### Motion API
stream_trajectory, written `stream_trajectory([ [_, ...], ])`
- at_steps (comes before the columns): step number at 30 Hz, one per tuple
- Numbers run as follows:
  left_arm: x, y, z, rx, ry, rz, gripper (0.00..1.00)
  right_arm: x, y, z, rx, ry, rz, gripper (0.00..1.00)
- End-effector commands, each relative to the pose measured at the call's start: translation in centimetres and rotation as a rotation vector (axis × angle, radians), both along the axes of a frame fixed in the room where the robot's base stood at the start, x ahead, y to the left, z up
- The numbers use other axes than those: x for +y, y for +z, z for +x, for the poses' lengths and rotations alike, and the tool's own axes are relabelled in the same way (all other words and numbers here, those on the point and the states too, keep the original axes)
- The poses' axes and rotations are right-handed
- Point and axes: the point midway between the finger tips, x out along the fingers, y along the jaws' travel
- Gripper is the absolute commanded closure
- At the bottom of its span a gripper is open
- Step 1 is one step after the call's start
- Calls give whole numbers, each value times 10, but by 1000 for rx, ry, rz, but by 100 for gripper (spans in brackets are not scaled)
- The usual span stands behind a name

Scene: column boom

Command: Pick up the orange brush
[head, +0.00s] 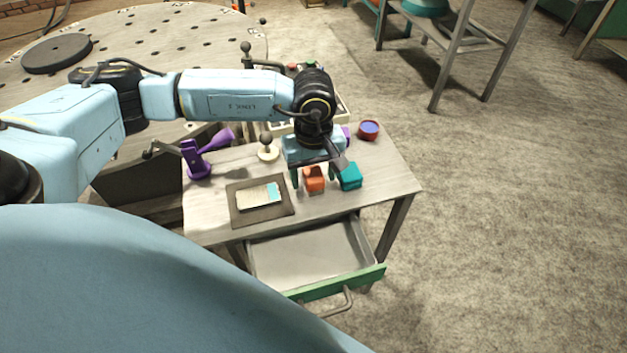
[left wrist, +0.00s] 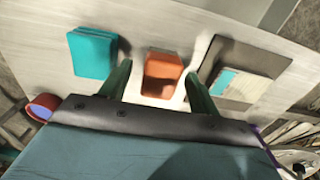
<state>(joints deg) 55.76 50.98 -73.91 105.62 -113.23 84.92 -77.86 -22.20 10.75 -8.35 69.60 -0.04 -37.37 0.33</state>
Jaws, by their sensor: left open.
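The orange brush (head: 313,181) is a small block-like piece on the small table, near the front edge above the open drawer. It also shows in the left wrist view (left wrist: 162,76), upper middle. My left gripper (head: 314,174) points down over the table at the brush. It is open, and in the left wrist view its two dark green fingers (left wrist: 158,84) stand either side of the brush, with gaps on both sides. Whether the fingertips are down at the brush's height I cannot tell. My right gripper is not in view.
A teal block (head: 350,177) stands close right of the brush. A brown board with a note (head: 237,209) lies to its left. A red and blue round cup (head: 368,130), purple stand (head: 197,160) and round-topped knob (head: 267,150) stand farther back. The green-fronted drawer (head: 340,285) is open and empty.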

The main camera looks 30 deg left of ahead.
Motion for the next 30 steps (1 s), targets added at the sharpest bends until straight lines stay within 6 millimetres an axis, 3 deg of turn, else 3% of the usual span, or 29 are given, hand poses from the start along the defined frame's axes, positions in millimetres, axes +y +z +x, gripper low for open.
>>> stream_trajectory([
  [7,0,-1,0,0,0,0,41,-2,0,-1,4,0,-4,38],
  [18,0,-1,0,0,0,0,87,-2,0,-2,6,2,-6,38],
  [25,0,2,0,-1,0,-1,87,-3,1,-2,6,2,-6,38],
  [30,0,25,1,-3,0,-1,87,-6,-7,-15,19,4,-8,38],
])
